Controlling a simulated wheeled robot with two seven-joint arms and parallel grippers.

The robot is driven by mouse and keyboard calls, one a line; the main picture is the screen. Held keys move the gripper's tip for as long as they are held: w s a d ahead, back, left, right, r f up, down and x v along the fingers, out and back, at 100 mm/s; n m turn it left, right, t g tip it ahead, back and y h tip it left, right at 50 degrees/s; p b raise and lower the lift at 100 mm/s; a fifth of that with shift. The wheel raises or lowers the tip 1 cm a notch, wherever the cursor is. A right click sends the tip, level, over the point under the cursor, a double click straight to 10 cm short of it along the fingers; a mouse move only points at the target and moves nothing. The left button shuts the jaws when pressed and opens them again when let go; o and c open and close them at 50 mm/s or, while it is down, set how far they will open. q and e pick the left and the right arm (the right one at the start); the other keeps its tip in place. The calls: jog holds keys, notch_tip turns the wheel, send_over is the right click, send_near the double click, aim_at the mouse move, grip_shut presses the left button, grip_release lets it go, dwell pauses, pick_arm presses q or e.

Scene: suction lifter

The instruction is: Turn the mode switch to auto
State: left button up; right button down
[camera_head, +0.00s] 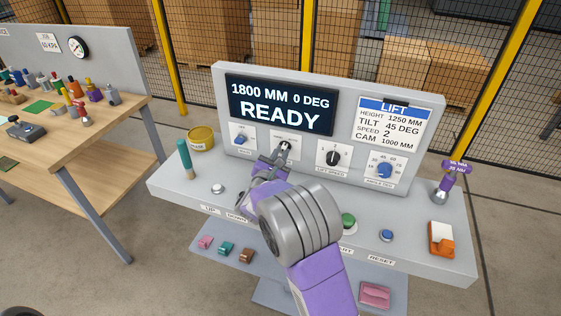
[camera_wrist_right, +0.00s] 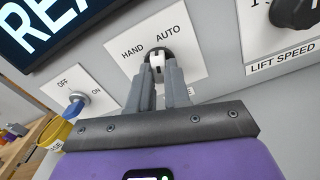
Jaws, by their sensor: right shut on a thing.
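The mode switch (camera_wrist_right: 158,56) is a dark round knob with a white grip bar, on a white plate (camera_wrist_right: 180,28) marked HAND on the left and AUTO on the right. In the head view the knob (camera_head: 288,146) is on the upright panel below the READY screen, partly covered by my gripper. My right gripper (camera_wrist_right: 160,78) is shut on the knob, one grey finger on each side of it. It also shows in the head view (camera_head: 281,158), reaching up to the panel. I cannot tell which label the knob points at. My left gripper is not in view.
A blue OFF/ON switch (camera_head: 240,139) is left of the mode switch and the black lift speed knob (camera_head: 332,157) is right of it. A blue dial (camera_head: 384,170) is further right. A teal cylinder (camera_head: 184,158) and yellow tin (camera_head: 201,139) stand at the console's left.

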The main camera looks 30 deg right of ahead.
jog(key=m+b, duration=0.1)
jog(key=b, duration=0.1)
jog(key=m+b, duration=0.1)
jog(key=m, duration=0.1)
jog(key=shift+f+b, duration=0.3)
jog(key=shift+b, duration=0.1)
jog(key=shift+r+m+b, duration=0.2)
jog(key=shift+m+b, duration=1.2)
jog(key=shift+b, duration=0.1)
jog(key=c, duration=1.1)
grip_release()
jog(key=p+v, duration=0.1)
jog(key=v, duration=0.6)
jog(key=shift+s+a, duration=0.2)
jog(key=shift+a, duration=0.05)
jog(key=shift+r+p, duration=0.15)
jog(key=shift+p, duration=0.15)
